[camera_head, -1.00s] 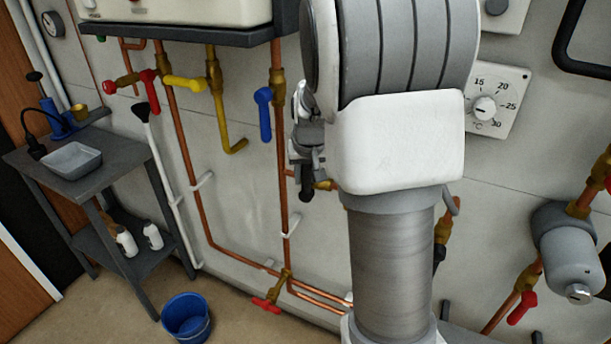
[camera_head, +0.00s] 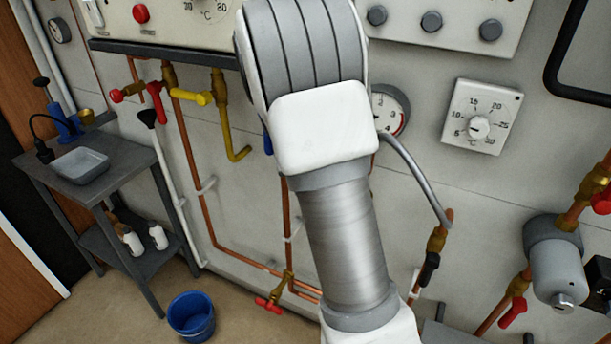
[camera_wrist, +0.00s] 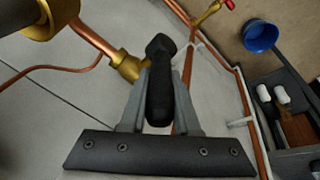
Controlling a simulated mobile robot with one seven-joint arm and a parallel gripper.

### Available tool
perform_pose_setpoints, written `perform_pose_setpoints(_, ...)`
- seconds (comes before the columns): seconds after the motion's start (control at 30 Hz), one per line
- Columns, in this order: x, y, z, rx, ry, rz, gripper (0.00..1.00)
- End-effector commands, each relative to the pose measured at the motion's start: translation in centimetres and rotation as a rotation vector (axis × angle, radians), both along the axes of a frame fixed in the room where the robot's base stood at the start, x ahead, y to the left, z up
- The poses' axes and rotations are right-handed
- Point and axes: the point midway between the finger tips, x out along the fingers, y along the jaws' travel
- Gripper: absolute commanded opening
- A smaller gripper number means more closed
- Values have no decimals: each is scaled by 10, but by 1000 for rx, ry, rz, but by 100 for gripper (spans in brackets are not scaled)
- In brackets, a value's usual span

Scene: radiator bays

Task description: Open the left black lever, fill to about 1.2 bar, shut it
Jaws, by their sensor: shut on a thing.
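The left black lever (camera_wrist: 158,88) shows in the wrist view, its black grip between the two grey fingers of my gripper (camera_wrist: 161,105), which is shut on it. A brass valve body (camera_wrist: 128,67) sits beside the lever on a copper pipe. In the head view my arm hides this lever and my gripper. The pressure gauge (camera_head: 394,104) is partly covered by my arm; I cannot read its needle. Another black lever (camera_head: 430,268) hangs on a brass valve below a grey hose (camera_head: 418,175), to the right of my arm.
Yellow (camera_head: 190,96), red (camera_head: 156,96) and blue (camera_head: 267,141) handles hang beneath the boiler at left, the blue one mostly hidden. A blue bucket (camera_head: 191,317) stands on the floor by a grey trolley (camera_head: 112,160). A thermostat dial (camera_head: 480,126) is on the wall.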

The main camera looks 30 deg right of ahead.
Motion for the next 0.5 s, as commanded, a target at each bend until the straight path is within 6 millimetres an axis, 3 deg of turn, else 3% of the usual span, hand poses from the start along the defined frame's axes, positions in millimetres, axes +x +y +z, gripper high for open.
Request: perform_pose_setpoints(0.5, 4, 4, -4, -88, 110, 0, 0)
